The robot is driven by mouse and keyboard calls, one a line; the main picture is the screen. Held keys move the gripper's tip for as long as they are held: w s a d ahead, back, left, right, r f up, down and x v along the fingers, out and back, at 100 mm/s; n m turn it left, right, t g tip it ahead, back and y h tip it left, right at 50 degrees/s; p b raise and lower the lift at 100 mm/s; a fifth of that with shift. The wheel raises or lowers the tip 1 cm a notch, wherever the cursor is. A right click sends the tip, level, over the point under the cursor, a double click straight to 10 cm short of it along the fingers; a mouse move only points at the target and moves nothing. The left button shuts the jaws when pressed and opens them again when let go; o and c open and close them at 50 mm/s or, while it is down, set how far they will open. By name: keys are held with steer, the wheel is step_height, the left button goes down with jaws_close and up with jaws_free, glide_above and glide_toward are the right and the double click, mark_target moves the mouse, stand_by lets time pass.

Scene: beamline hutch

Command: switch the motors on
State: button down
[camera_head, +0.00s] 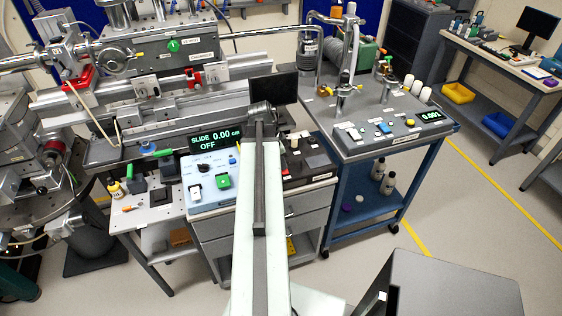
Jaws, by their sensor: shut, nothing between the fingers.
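A light-blue control panel (206,204) sits on the bench left of my arm. Its display (214,139) reads "SLIDE 0.00 cm" and "OFF" in green. Below it are a black knob (204,167), a small blue button (232,160), a white rocker-like switch (195,192) and a green square button (222,181). The labels are too small to read. My gripper (262,112) is at the far end of my arm, beyond and right of the panel's buttons, in front of a dark screen. It is shut and empty; its fingertips are hard to make out. My arm may hide the panel's right edge.
A dark panel (322,176) with small controls adjoins on the right. A blue cart (368,182) holds another console reading "0.001" (431,115). Rail-mounted equipment (150,110) stands behind the panel.

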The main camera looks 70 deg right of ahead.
steer(key=shift+r+p, duration=0.45)
steer(key=shift+r, duration=0.05)
steer(key=a+r+p, duration=0.4)
steer(key=r+p, duration=0.8)
steer(key=shift+w+r, duration=0.15)
steer(key=shift+w, duration=0.05)
